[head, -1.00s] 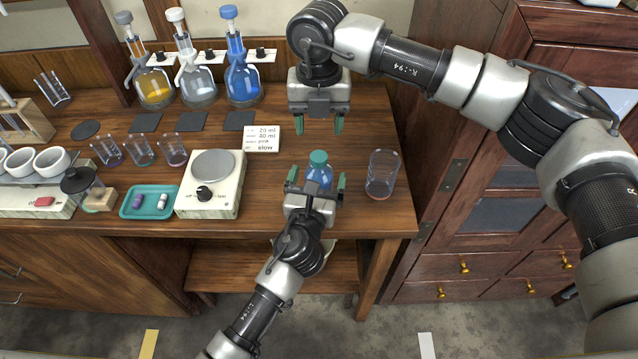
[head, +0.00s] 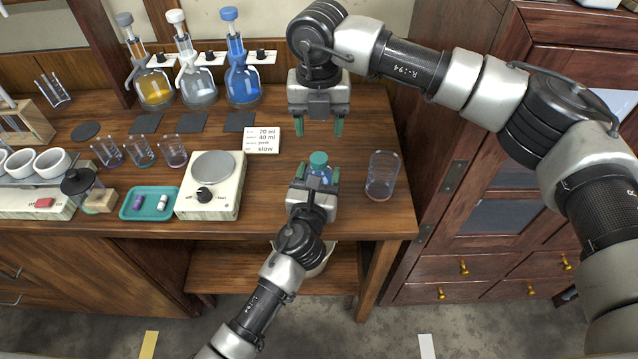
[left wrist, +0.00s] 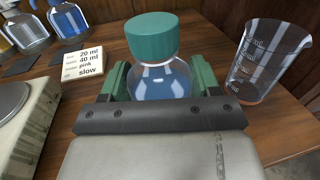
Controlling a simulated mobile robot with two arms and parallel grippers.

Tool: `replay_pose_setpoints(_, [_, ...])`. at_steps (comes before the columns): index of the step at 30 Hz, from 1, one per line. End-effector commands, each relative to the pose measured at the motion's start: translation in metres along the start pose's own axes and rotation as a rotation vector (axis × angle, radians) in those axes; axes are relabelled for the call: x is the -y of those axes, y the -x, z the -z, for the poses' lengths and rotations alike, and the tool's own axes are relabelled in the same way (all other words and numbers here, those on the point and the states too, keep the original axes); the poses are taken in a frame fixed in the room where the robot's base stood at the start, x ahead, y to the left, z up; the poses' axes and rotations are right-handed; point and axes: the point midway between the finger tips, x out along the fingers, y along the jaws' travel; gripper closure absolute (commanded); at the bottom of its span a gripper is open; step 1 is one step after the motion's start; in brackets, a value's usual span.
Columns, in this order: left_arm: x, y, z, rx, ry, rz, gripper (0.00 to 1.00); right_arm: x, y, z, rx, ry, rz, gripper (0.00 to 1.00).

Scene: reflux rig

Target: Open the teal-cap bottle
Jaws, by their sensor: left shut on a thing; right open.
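The bottle (head: 321,172) is clear with blue-tinted contents and stands upright near the table's front right. Its teal cap (head: 319,159) is on top. In the left wrist view the bottle body (left wrist: 162,80) and the teal cap (left wrist: 152,37) fill the upper middle. My left gripper (head: 318,175) is shut on the bottle's body, with a green finger on each side, below the cap. My right gripper (head: 321,127) hangs above the table behind the bottle, open and empty, its fingers pointing down. The bottle's lower part is hidden behind my left gripper.
A glass beaker (head: 382,176) stands just right of the bottle. A hotplate (head: 211,187) is to the left, with a teal tray (head: 150,203) beyond it. A written card (head: 262,140) lies behind. Several flasks (head: 241,82) stand at the back left.

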Motion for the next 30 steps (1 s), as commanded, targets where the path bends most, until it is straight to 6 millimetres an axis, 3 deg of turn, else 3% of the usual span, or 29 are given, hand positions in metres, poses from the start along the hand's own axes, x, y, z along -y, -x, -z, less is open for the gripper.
replay_pose_setpoints(5, [0.000, 0.000, 0.000, -0.001, 0.000, 0.000, 1.00, 0.000, 0.000, 0.000, -0.001, -0.080, -0.001, 0.44])
replay_pose_setpoints(18, [0.000, 0.000, 0.001, -0.001, 0.000, 0.000, 1.00, 0.000, 0.000, 0.000, 0.000, -0.687, -0.001, 0.44])
replay_pose_setpoints(23, [0.000, 0.000, 0.001, -0.001, 0.000, 0.000, 1.00, 0.000, -0.003, 0.000, 0.000, -0.777, 0.000, 0.44])
replay_pose_setpoints(30, [0.000, 0.000, 0.001, -0.001, 0.000, 0.000, 1.00, 0.000, -0.033, 0.001, -0.003, -0.788, 0.002, 0.44])
